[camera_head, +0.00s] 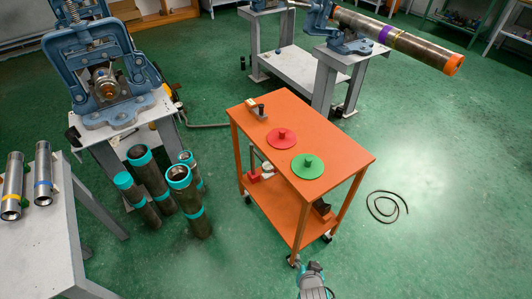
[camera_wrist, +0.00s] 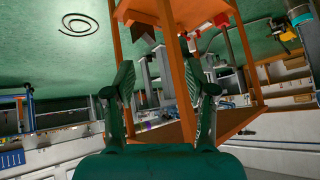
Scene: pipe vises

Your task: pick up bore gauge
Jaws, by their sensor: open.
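No object is clearly recognisable as the bore gauge. On top of the orange cart (camera_head: 325,143) in the head view are a red disc with a knob (camera_head: 281,137), a green disc with a knob (camera_head: 308,166) and a small wood-and-dark-metal tool (camera_head: 257,110) at the far left corner. Partly hidden items, including a red-based one (camera_head: 255,175), sit on the lower shelf. My gripper (camera_head: 313,288) is low in front of the cart, cut by the bottom edge. In the wrist view its two fingers (camera_wrist: 168,85) are apart with nothing between them, and the cart is beyond them.
A black hose loop (camera_head: 387,207) lies on the green floor right of the cart. Several teal-ended pipes (camera_head: 160,185) stand left of it. A blue vise (camera_head: 103,75) on a stand is behind them. A grey table (camera_head: 50,240) holds two steel pipes. Floor right of the cart is mostly clear.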

